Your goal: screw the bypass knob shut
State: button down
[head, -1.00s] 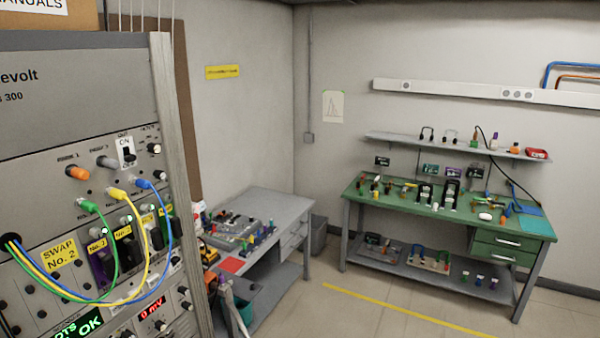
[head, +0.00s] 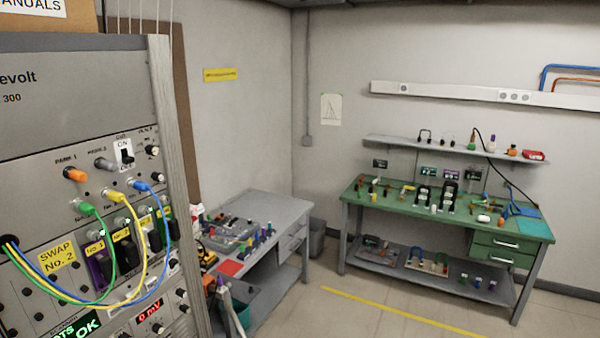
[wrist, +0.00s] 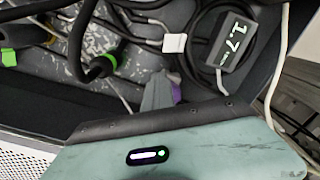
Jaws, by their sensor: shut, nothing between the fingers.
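I cannot pick out the bypass knob; no label that I can read names it. In the head view the rack panel (head: 45,165) on the left carries an orange knob (head: 75,174), a grey knob (head: 105,164), an ON switch (head: 126,155) and a small black knob (head: 152,150) whose label is too small to read. In the wrist view, short grey fingers of my gripper (wrist: 158,92) stick out beyond a pale teal housing with a lit indicator. They look shut and empty, with a bit of purple beside them. I cannot make out my gripper in the head view.
Green, yellow and blue cables (head: 125,295) loop in front of the rack. A grey bench (head: 285,208) and a green bench (head: 365,205) hold many small parts. In the wrist view a black cable (wrist: 85,45) and a 1.7 display (wrist: 232,40) lie close by. The floor between is open.

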jog(key=shift+w+a+r, duration=0.2)
jog(key=shift+w, duration=0.25)
jog(key=shift+a+p, duration=0.45)
jog(key=shift+a, duration=0.8)
jog(key=shift+s+r+p, duration=0.15)
jog(key=shift+r+p, duration=0.05)
jog(key=shift+p, duration=0.2)
notch_tip(320, 180, up, 6)
jog(key=p, duration=0.4)
jog(key=shift+s+f, duration=0.15)
jog(key=shift+f, duration=0.05)
